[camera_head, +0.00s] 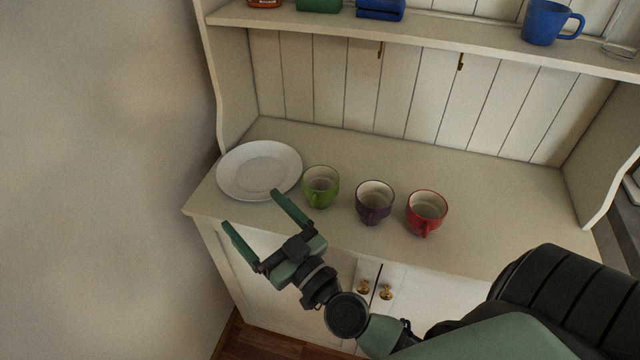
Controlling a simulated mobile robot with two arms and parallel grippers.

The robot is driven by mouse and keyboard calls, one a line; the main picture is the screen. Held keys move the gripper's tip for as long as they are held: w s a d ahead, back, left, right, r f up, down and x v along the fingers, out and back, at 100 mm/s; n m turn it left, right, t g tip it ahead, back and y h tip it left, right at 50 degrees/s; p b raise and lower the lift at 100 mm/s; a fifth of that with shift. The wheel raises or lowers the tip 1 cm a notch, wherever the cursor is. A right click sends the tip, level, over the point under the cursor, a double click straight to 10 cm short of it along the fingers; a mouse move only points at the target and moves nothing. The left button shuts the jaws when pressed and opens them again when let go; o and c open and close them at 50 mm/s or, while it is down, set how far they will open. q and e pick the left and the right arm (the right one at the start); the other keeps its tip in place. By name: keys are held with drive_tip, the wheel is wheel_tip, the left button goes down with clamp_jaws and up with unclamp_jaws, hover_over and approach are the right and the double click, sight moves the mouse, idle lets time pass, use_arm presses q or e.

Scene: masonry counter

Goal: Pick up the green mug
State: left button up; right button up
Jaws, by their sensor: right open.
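A green mug (320,187) stands upright on the counter (478,205), between a white plate and a purple mug. Its handle points toward the front, slightly left. My right gripper (249,209) is open and empty, with its arm coming in from the lower right. Its two fingers point up and left, in front of the plate near the counter's front edge. The green mug is to the right of the fingertips, apart from them in the picture. My left gripper is not in view.
A white plate (260,170) lies at the counter's left end. A purple mug (374,203) and a red mug (427,212) stand to the right of the green mug. A shelf (450,40) above holds a blue mug (547,22). The counter's right part is clear.

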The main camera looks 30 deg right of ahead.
drive_tip(key=d+m+h, duration=0.4)
drive_tip(key=d+h, duration=0.2)
drive_tip(key=m+g+h, duration=0.3)
drive_tip(key=g+h, duration=0.1)
drive_tip(key=h, duration=0.2)
approach(319, 166)
drive_tip(key=shift+s+a+r, duration=0.1)
drive_tip(key=shift+s+a, duration=0.65)
drive_tip(key=shift+s, duration=0.1)
drive_tip(key=shift+w+d, duration=0.15)
drive_tip(key=shift+d, duration=0.15)
drive_tip(key=x, duration=0.7)
drive_tip(key=shift+d+f+p, duration=0.1)
drive_tip(key=shift+f+p, duration=0.1)
drive_tip(key=shift+p, duration=0.2)
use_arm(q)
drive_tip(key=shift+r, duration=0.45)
use_arm(e)
drive_tip(key=shift+c, duration=0.2)
drive_tip(key=c, duration=1.3)
drive_tip(key=shift+r, duration=0.15)
